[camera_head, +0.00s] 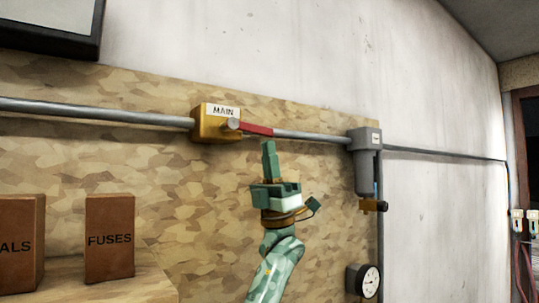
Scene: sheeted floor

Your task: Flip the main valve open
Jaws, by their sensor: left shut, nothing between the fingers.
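The main valve (212,124) is a yellow block labelled MAIN, set on a grey pipe along the wall board. Its red lever (256,130) points right from a round grey pivot, lying nearly along the pipe. My left gripper (267,144) is shut and empty, its green fingers pointing up. Its fingertips are just below the right part of the red lever; whether they touch it I cannot tell. My right gripper is not in view.
A grey filter unit (367,165) hangs on the pipe to the right, above a round gauge (369,281). Boxes marked FUSES (110,238) and ALS (20,245) stand on a shelf (125,289) at lower left. The board around my gripper is clear.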

